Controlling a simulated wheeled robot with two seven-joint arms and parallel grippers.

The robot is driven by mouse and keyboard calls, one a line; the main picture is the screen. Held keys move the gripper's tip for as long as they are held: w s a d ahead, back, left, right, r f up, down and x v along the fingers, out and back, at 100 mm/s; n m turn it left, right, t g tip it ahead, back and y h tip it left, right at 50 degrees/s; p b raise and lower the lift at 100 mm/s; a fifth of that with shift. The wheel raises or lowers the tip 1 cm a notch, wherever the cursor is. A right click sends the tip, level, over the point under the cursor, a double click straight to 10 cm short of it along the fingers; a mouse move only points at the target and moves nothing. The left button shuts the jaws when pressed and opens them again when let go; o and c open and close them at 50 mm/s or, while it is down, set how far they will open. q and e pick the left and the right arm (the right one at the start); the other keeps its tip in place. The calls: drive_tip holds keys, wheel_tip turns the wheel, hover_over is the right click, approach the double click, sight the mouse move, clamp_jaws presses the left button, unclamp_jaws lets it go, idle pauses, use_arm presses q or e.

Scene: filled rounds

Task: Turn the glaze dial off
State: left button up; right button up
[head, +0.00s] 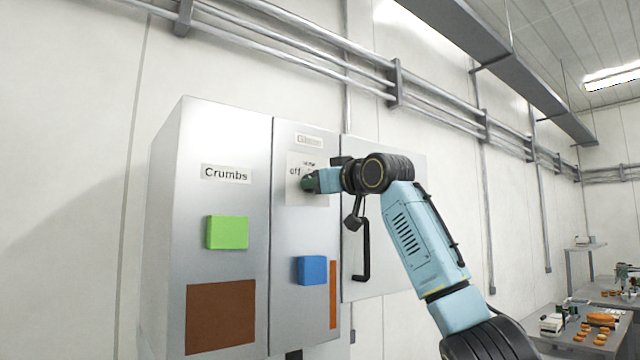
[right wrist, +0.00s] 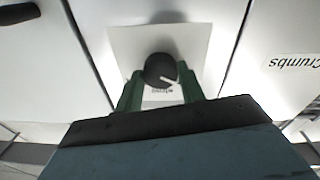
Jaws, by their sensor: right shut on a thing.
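The glaze dial (right wrist: 160,70) is a round dark knob on a white plate (right wrist: 203,42) on the cabinet panel labelled Glaze. In the right wrist view, which shows the panel upside down, its pale pointer mark points right and slightly down. In the head view, "off" (head: 295,171) is printed left of the dial, with another word above it. My right gripper (head: 309,182) is shut on the dial, its green fingers on either side of it. The gripper mostly hides the dial in the head view. My left gripper is not in view.
The cabinet's left panel carries a Crumbs label (head: 226,174), a green block (head: 227,232) and a brown panel (head: 220,317). A blue block (head: 311,270) sits below the dial. A black handle (head: 365,250) stands out on the right door. Tables with goods (head: 590,330) are far right.

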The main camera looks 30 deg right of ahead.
drive_tip(key=o, duration=1)
drive_tip(key=shift+c, duration=0.2)
drive_tip(key=shift+s, duration=0.1)
drive_tip(key=s+b, duration=0.6)
drive_tip(key=s, duration=0.7)
drive_tip(key=shift+s+d+f, duration=0.15)
drive_tip(key=shift+d+f, duration=0.15)
drive_tip(key=shift+d, duration=0.05)
